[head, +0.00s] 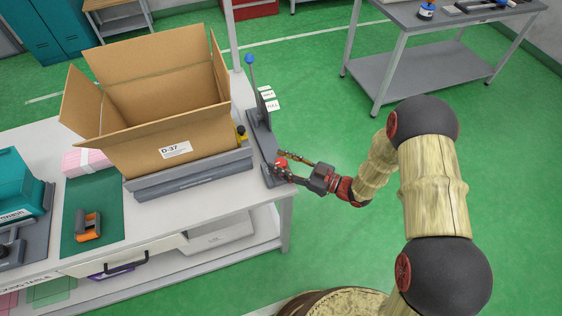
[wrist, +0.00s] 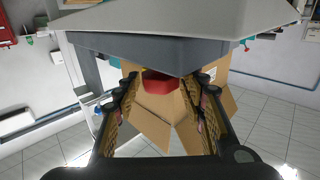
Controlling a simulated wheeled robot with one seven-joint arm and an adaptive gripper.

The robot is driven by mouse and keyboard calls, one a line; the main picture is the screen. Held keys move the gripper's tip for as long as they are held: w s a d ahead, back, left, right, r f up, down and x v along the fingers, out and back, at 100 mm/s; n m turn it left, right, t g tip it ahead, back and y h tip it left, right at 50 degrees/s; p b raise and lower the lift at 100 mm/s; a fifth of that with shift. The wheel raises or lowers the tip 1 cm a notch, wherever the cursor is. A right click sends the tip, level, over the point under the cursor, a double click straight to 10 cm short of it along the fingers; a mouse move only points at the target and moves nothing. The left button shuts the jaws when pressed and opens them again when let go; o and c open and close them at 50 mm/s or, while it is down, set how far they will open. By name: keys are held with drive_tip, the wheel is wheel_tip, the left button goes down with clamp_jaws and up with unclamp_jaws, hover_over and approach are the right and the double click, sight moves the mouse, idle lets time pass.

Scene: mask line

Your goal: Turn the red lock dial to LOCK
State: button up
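The red lock dial (head: 281,163) sits on a grey fixture (head: 262,134) at the right end of the white table. It also shows in the wrist view (wrist: 160,84), below the fixture's dark grey edge. My gripper (head: 284,165) has its fingers apart, one on each side of the dial. In the wrist view the gripper (wrist: 160,92) shows the dial between the fingertips, with what looks like a small gap on each side. Contact is hard to judge. The dial's markings and the LOCK label cannot be read.
An open cardboard box (head: 165,105) labelled D-37 stands in a grey cradle (head: 190,178) left of the fixture. A blue-topped lever (head: 249,60) and small white tags (head: 268,95) rise behind the dial. A teal device (head: 18,188) stands far left.

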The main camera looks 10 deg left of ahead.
drive_tip(key=shift+o, duration=0.4)
drive_tip(key=v, duration=1.2)
drive_tip(key=shift+f, duration=0.1)
